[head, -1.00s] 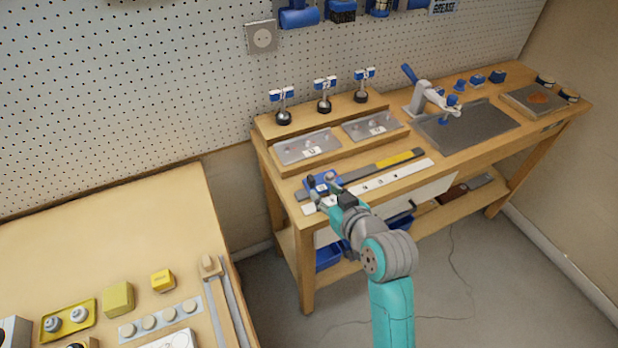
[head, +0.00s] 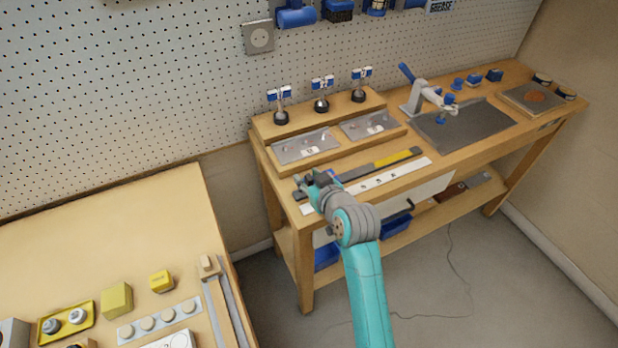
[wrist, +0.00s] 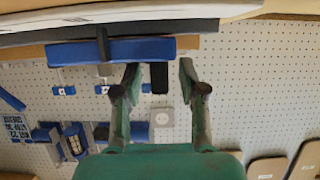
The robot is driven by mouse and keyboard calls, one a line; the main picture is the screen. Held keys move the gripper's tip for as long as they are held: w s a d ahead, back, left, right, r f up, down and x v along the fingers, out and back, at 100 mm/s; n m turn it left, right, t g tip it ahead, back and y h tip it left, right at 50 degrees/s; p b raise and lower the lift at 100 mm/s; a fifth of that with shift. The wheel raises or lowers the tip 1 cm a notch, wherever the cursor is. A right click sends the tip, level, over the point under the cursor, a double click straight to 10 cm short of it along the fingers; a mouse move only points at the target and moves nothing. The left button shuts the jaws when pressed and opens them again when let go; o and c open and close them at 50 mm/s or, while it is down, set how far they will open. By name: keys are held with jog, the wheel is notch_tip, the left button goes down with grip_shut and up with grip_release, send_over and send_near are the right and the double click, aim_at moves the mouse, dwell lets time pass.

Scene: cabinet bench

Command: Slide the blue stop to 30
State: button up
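The blue stop (wrist: 110,52) spans the upper left of the wrist view, on the dark rail. A black upright post (wrist: 159,78) stands at its edge, between my fingers. In the head view, only a sliver of the stop (head: 331,173) shows behind my gripper (head: 309,181), at the rail's left end. My gripper (wrist: 160,72) is open, with a finger on each side of the post and visible gaps; no grip shows. The rail (head: 365,170) has a yellow stretch (head: 394,158) toward its right end. The white scale (head: 375,182) lies in front; its numbers are too small to read.
Two grey trays (head: 306,147) and several clamp-like stands (head: 321,104) are behind the rail. The rail right of my gripper looks clear.

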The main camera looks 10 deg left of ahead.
grip_shut()
jog(key=w+d, duration=0.3)
jog(key=d, duration=0.2)
jog(key=w+d, duration=0.4)
jog(key=d, duration=0.2)
jog(key=w+d, duration=0.4)
jog(key=d, duration=0.2)
jog(key=shift+w, duration=0.2)
jog(key=shift+o, duration=0.4)
grip_release()
jog(key=v, duration=1.2)
